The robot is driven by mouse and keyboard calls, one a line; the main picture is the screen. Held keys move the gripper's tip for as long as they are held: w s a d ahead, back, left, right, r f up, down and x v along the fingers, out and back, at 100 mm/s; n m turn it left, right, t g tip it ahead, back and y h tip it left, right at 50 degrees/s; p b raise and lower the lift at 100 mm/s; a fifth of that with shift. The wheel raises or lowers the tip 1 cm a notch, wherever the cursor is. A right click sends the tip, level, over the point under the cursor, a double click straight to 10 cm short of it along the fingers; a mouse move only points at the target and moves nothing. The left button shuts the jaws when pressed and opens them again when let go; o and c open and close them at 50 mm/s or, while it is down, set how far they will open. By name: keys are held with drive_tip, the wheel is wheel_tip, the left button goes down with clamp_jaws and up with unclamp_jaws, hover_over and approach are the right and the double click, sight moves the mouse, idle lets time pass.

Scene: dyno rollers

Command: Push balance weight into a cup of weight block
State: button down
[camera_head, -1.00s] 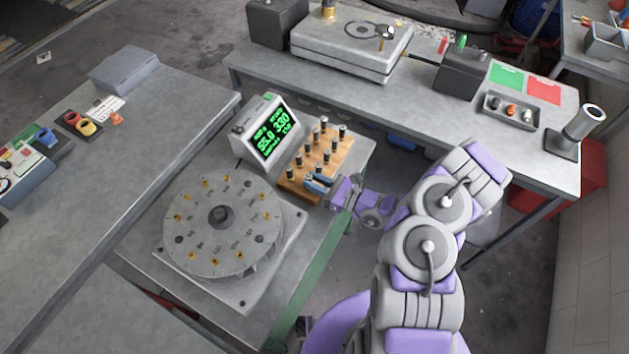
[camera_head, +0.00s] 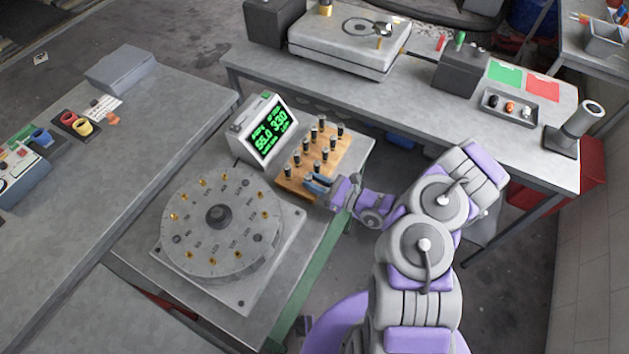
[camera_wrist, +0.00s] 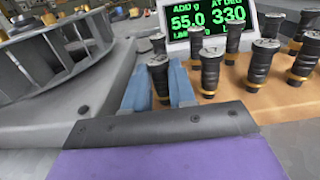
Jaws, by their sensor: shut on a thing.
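A wooden block (camera_head: 333,160) holds several upright dark weights with silver tops and brass collars. My gripper (camera_head: 313,182) is at the near right corner of this block. In the wrist view, the two blue fingers of my gripper (camera_wrist: 160,92) are shut on a balance weight (camera_wrist: 159,77), which stands upright between them. Its lower end is partly hidden by the gripper. Other weights (camera_wrist: 210,70) stand close to the right. A round grey disc (camera_head: 240,240) with a ring of small brass cups and a central hub lies left of the block.
A display (camera_head: 263,130) behind the block reads 55.0 and 330 in green. A bench (camera_head: 240,65) with a flat machine and colored mats runs behind. Another bench (camera_head: 120,160) is on the left.

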drive_tip(key=c, duration=0.9)
unclamp_jaws()
drive_tip(key=shift+o, duration=0.2)
drive_tip(key=p+v, duration=0.4)
drive_tip(key=v, duration=1.3)
drive_tip(key=shift+d, duration=0.25)
drive_tip(key=shift+f, duration=0.1)
